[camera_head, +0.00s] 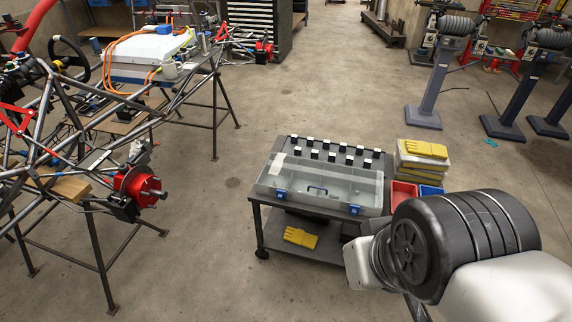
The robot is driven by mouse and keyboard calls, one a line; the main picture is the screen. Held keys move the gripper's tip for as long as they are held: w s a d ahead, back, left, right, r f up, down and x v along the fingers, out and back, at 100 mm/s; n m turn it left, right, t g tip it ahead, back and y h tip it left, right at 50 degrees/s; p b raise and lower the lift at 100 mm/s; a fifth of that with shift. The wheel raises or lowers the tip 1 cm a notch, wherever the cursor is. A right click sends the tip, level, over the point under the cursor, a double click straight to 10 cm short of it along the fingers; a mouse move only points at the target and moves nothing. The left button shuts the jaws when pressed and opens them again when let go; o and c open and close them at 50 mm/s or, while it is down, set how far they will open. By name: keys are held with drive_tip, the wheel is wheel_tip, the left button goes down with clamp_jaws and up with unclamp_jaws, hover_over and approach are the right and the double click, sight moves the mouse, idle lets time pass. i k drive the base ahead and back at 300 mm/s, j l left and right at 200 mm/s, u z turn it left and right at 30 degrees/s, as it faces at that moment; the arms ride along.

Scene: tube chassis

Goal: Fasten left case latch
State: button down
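A clear, grey-tinted case (330,180) lies on top of a dark cart, with its long front side facing the lower edge of the picture. A dark handle sits at the middle of its front. The left case latch (281,194) is a small blue piece on the front side, left of the handle. A matching blue right latch (355,209) is on the right part of the front. Both latches are too small to tell whether they are fastened. My arm reaches in from the lower right, to the right of the cart. My gripper is not visible.
The cart (257,222) has a lower shelf with yellow gloves (300,237). Small black-and-white pieces (330,157) stand in rows behind the case. Red and blue bins (404,194) and stacked boxes (421,165) are at its right. A tube chassis (150,105) stands left; floor between is clear.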

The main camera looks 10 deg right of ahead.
sight(281, 194)
drive_tip(key=i+j+z, duration=0.1)
drive_tip(key=i, duration=0.35)
drive_tip(key=i+j, duration=0.35)
drive_tip(key=i, duration=0.15)
drive_tip(key=l+z, duration=0.05)
